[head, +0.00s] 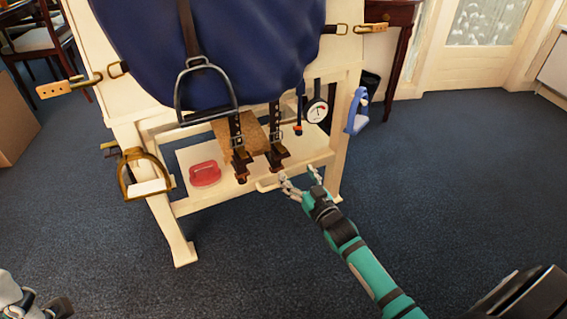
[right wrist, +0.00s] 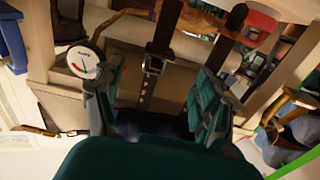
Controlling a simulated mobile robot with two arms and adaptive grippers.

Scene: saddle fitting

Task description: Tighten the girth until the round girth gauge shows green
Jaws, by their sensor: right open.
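Two dark girth straps with holes and buckles, the left strap (head: 238,150) and the right strap (head: 274,140), hang below a blue saddle pad (head: 200,45). The round white girth gauge (head: 317,111) hangs to their right; it also shows in the right wrist view (right wrist: 83,60). My right gripper (head: 300,180) is open in front of the stand, below and right of the straps. In the right wrist view, a strap with a buckle (right wrist: 152,66) shows between the open fingers, apparently beyond them. My left gripper (head: 58,307) is mostly cut off at the lower left.
The cream wooden stand (head: 180,240) has a low shelf with a red object (head: 205,173). A black stirrup (head: 205,90) hangs in front, a brass stirrup (head: 145,172) at left. A blue item (head: 356,110) hangs at right. The carpet in front is clear.

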